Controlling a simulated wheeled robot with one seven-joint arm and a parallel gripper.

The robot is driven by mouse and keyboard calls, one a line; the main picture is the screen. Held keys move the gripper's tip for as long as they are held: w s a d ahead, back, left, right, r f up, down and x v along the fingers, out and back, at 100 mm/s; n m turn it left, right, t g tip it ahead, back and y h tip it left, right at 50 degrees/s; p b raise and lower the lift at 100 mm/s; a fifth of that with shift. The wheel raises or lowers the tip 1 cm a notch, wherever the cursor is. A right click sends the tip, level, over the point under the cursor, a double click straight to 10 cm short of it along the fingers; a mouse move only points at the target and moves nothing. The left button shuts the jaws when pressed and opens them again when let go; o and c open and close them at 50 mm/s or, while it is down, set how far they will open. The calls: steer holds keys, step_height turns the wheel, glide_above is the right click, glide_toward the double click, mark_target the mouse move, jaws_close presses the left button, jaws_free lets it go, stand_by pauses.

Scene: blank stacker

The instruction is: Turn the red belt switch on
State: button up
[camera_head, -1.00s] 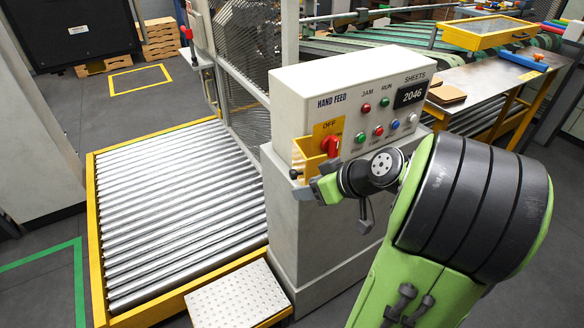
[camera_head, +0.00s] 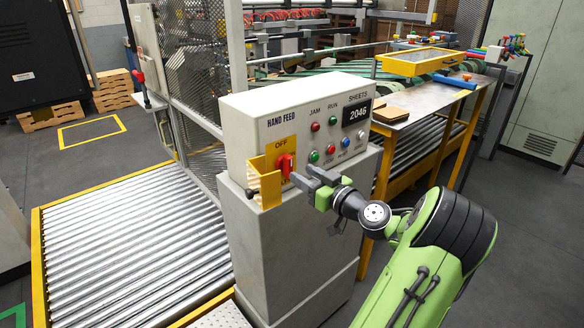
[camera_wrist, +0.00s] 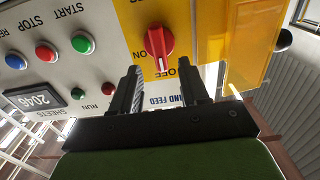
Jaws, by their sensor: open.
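The red belt switch (camera_head: 286,167) is a rotary knob on a yellow plate (camera_head: 281,144) on the front of the white HAND FEED box (camera_head: 300,105). OFF is printed above it. In the wrist view the picture is upside down; the red knob (camera_wrist: 154,46) has its white-marked end toward OFF, and ON is printed to one side. My gripper (camera_head: 308,177) is open, just right of the knob in the head view. In the wrist view my gripper (camera_wrist: 160,76) has its two dark fingers apart, with the knob beyond and between their tips. No contact shows.
A yellow guard (camera_head: 264,182) projects at the left of the knob. Green, red and blue buttons (camera_head: 345,143) and a 2046 display (camera_head: 357,113) sit to its right. A roller conveyor (camera_head: 135,245) lies left; a metal table (camera_head: 425,105) stands behind right.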

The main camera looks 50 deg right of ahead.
mark_target(291, 167)
steer(key=x, duration=0.5)
steer(key=shift+w, duration=0.15)
steer(key=shift+c, duration=0.3)
jaws_close()
